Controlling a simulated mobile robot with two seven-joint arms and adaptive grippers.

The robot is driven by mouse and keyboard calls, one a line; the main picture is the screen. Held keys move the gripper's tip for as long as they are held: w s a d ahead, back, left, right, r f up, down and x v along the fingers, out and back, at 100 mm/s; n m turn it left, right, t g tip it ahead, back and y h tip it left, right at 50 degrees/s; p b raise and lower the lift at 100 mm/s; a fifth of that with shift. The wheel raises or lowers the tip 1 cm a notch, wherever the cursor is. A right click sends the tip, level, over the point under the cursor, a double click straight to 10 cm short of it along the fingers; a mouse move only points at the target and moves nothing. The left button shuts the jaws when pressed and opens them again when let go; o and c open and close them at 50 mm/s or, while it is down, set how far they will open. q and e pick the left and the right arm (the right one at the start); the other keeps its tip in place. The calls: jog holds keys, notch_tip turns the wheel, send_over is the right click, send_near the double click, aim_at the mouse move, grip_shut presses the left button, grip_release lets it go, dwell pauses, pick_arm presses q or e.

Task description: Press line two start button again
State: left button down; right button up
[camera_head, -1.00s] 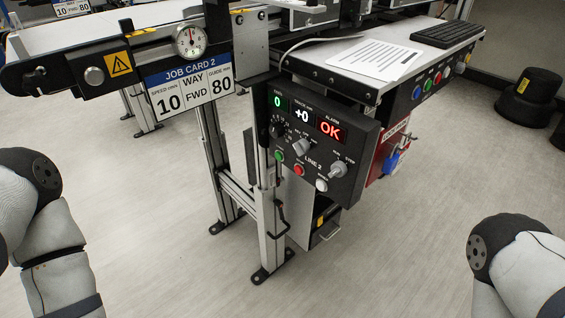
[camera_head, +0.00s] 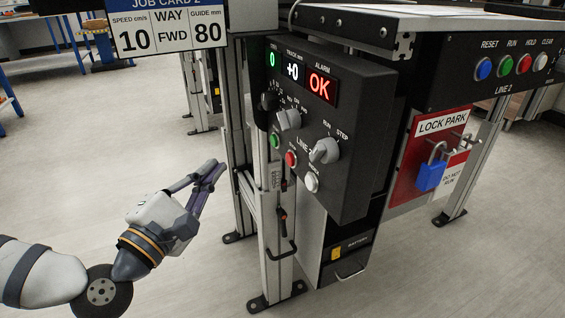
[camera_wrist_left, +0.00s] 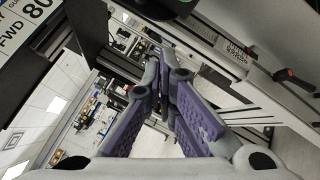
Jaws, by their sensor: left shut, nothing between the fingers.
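The dark line 2 control box (camera_head: 350,110) is mounted on the conveyor frame in the head view. Its green button (camera_head: 275,140) is at the lower left edge, with a red button (camera_head: 291,159) and a white button (camera_head: 312,181) stepping down to the right. Its displays read green 0, white +0 and red OK. My left gripper (camera_head: 216,168) is shut and empty, left of the box and a little lower than the green button, apart from it. In the left wrist view its purple fingers (camera_wrist_left: 165,70) meet at the tips. My right gripper is out of view.
A metal post with a handle (camera_head: 281,245) stands below the box. The job card (camera_head: 165,35) hangs upper left. A red lock park board (camera_head: 430,150) with a blue padlock and a second button row (camera_head: 510,64) are at the right.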

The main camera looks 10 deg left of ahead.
aim_at(274, 141)
pick_arm(q)
jog(key=shift+w+a+r+n+t+y, duration=0.25)
jog(key=shift+a+r+n+t+y, duration=0.25)
jog(key=shift+a+r, duration=0.4)
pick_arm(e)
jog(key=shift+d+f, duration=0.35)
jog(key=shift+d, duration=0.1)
pick_arm(q)
jog(key=shift+d, duration=0.1)
jog(key=w+d+b, duration=0.2)
jog(key=w+d, duration=0.3)
jog(key=d, duration=0.2)
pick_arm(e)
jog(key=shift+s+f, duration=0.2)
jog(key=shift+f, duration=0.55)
pick_arm(q)
jog(key=shift+d+f, duration=0.1)
jog(key=shift+d, duration=0.1)
jog(key=shift+w+d, duration=0.25)
